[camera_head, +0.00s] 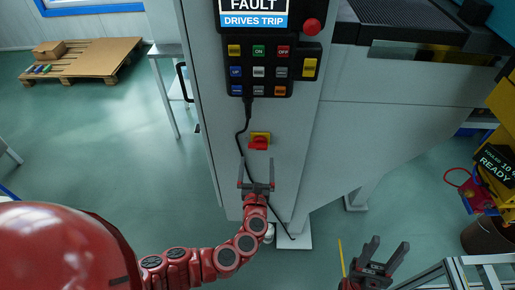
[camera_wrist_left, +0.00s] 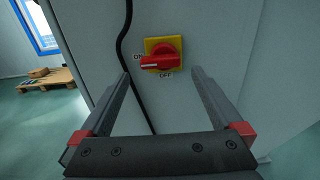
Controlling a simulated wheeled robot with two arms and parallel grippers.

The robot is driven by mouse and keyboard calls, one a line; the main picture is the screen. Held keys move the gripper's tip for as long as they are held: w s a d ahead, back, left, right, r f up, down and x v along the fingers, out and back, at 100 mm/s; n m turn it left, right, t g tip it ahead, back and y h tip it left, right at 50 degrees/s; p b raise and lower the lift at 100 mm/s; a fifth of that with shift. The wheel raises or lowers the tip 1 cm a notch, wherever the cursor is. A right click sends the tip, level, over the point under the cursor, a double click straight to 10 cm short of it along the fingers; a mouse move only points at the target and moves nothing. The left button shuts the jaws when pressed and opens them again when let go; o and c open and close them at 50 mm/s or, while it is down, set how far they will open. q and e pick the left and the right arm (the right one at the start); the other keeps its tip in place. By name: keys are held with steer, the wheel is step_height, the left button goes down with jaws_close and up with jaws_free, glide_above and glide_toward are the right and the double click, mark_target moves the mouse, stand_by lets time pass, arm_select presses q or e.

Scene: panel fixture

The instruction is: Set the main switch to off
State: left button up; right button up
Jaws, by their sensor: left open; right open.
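The main switch (camera_head: 259,142) is a red rotary handle on a yellow plate, mounted on the grey cabinet front. In the left wrist view the switch handle (camera_wrist_left: 158,61) lies roughly horizontal, its pale-marked end pointing left at the ON label (camera_wrist_left: 138,57); the OFF label (camera_wrist_left: 165,75) is below it. My left gripper (camera_head: 256,166) is open and empty, just below the switch, fingers pointing at the panel. In the wrist view the switch shows between and beyond the fingertips (camera_wrist_left: 160,75), apart from them. My right gripper (camera_head: 385,248) is open and empty at the lower right, away from the cabinet.
A black cable (camera_head: 238,140) hangs down the cabinet left of the switch. A pallet (camera_head: 88,62) lies far left.

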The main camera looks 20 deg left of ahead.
mark_target(258, 149)
arm_select(q)
steer(key=shift+p+x, duration=0.4)
steer(key=shift+x, duration=2.35)
steer(key=c, duration=1.2)
